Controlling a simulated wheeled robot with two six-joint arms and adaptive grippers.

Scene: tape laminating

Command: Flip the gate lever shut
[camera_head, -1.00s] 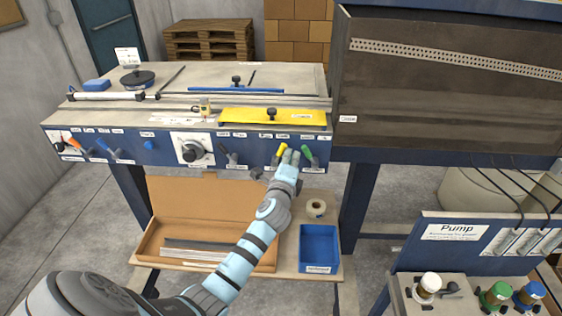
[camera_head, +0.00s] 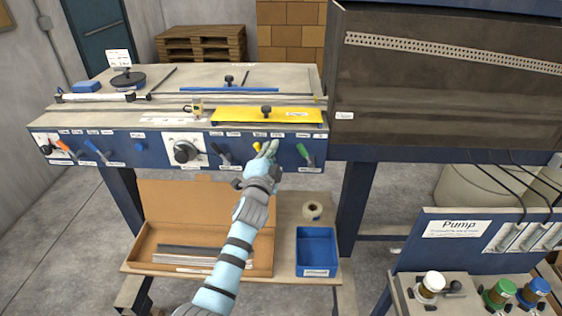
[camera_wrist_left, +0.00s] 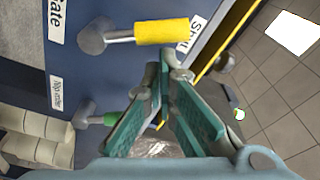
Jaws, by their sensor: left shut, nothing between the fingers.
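The gate lever has a yellow handle (camera_head: 258,147) on the blue front panel (camera_head: 113,148) and is partly hidden behind my left gripper (camera_head: 268,149) in the head view. In the left wrist view the yellow handle (camera_wrist_left: 162,32) points toward a label (camera_wrist_left: 190,32) whose visible letters read "Shu". Another label (camera_wrist_left: 58,20), partly cut off, lies near its base. My left gripper (camera_wrist_left: 167,75) is shut and empty, just beside the handle, on the side toward the green lever (camera_wrist_left: 105,119). I cannot tell whether they touch. My right gripper is not in view.
The green lever (camera_head: 303,153) is right of my gripper; a black lever (camera_head: 221,154) and dial (camera_head: 185,152) are left. A yellow plate (camera_head: 240,115) lies above. Below are a cardboard box (camera_head: 205,200), tape roll (camera_head: 313,210) and blue bin (camera_head: 317,247).

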